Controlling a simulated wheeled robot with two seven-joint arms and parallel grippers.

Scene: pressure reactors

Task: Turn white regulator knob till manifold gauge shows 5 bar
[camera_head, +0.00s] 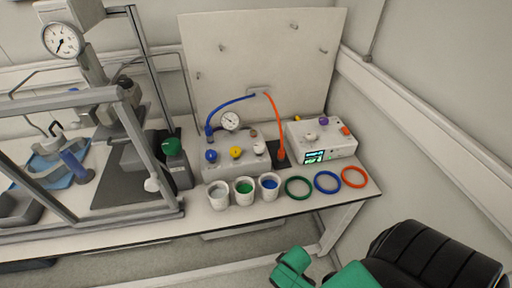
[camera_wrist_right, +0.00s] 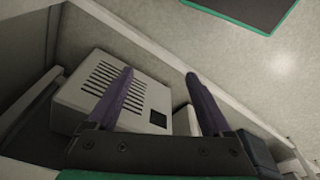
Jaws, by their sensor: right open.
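The manifold block (camera_head: 236,168) sits on the bench, carrying a small round gauge (camera_head: 230,121); its needle is too small to read. Along its front are a blue knob (camera_head: 211,156), a yellow knob (camera_head: 236,152) and a white knob (camera_head: 259,148). The grey-white box to the right also has a whitish knob (camera_head: 311,136), so I cannot tell for sure which one is the regulator. My right gripper (camera_wrist_right: 158,76) is open in the right wrist view, with nothing between its dark fingers, far from the knobs. My left gripper is out of view.
Blue and orange hoses rise to the back panel (camera_head: 300,50). Three cups (camera_head: 244,190) and three coloured rings (camera_head: 298,186) lie along the bench front. A metal frame with a larger gauge (camera_head: 63,40) stands left. A vented box (camera_wrist_right: 105,90) shows in the right wrist view.

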